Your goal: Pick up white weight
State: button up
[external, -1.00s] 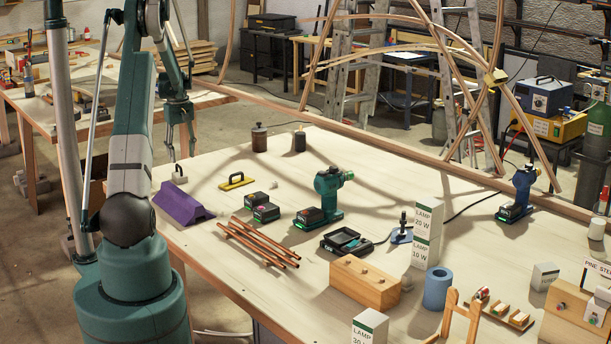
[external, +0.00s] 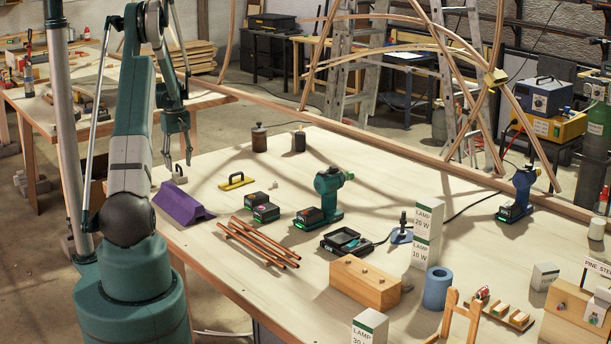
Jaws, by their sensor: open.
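The white weight (external: 180,179) is a small pale block with a dark loop handle on top. It stands at the far left edge of the table, behind the purple block. My gripper (external: 178,164) points down at the weight with its fingers spread apart. In this view the fingertips show on either side of the handle. Whether they are level with it in depth, or touch it, I cannot tell.
The purple block (external: 183,206) lies close in front of the weight. A yellow float (external: 237,181) lies to its right, and copper rods (external: 262,243) lie nearer the front. Two dark cylinders (external: 259,138) (external: 298,141) stand farther back. The tabletop between is bare.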

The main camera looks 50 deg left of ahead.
aim_at(179, 174)
dwell(0.3)
jog(key=shift+f, duration=2.6)
jog(key=shift+c, duration=0.5)
grip_shut()
jog(key=shift+r, duration=0.15)
jog(key=shift+r, duration=4.9)
